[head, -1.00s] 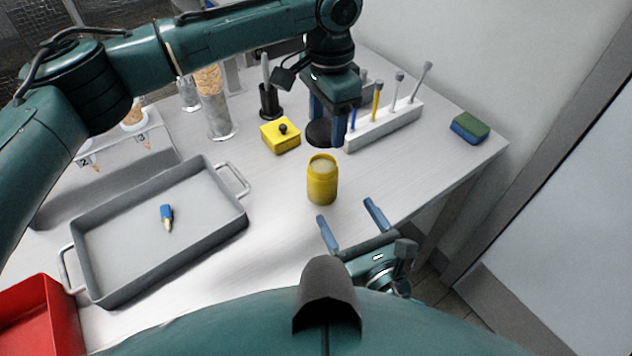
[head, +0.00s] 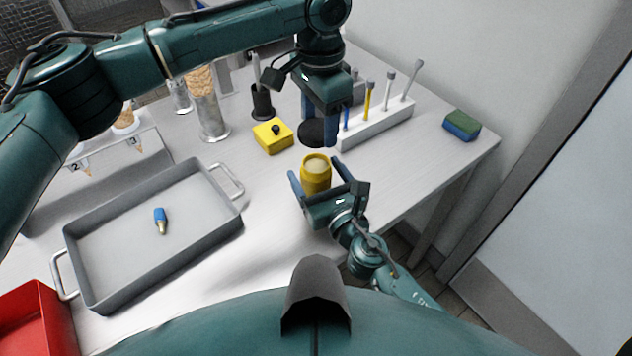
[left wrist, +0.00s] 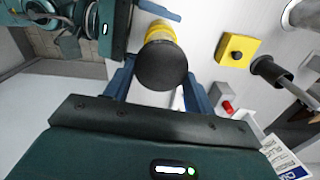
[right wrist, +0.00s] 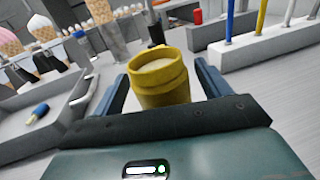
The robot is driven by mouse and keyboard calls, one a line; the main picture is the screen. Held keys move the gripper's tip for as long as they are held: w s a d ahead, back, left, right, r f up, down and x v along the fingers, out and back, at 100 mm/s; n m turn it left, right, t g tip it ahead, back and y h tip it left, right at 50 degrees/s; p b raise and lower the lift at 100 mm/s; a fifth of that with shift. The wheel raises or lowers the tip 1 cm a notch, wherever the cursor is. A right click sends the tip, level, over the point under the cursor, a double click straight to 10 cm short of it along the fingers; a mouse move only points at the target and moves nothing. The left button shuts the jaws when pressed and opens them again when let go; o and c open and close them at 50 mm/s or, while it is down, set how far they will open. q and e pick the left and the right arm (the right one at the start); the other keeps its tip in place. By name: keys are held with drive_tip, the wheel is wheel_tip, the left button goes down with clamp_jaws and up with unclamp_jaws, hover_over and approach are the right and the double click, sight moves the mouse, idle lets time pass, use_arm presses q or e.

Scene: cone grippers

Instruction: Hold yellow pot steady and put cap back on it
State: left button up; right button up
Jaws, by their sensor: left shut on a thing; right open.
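The yellow pot (head: 316,173) stands upright and uncapped on the table, with pale contents at its mouth. It also shows in the right wrist view (right wrist: 160,82). My right gripper (head: 318,180) is open, with one finger on each side of the pot; I cannot tell whether either finger touches it. My left gripper (head: 319,135) is shut on the dark round cap (head: 312,132) and holds it above and behind the pot, apart from it. In the left wrist view the cap (left wrist: 161,65) covers part of the pot (left wrist: 160,32).
A yellow box with a black knob (head: 273,136) stands left of the pot. A white rack (head: 377,125) with several upright tools is behind to the right. A grey tray (head: 100,292) holds a blue-ended piece (head: 160,220). A green and blue sponge (head: 461,125) lies near the right edge.

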drive_tip(key=shift+w+a, duration=0.15)
drive_tip(key=shift+w, duration=0.2)
drive_tip(key=c, duration=1.5)
use_arm(q)
hover_over(319, 167)
drive_tip(key=shift+f, duration=2.5)
use_arm(e)
drive_tip(key=shift+o, duration=0.2)
use_arm(q)
drive_tip(key=shift+f, duration=0.9)
drive_tip(key=shift+f, duration=0.5)
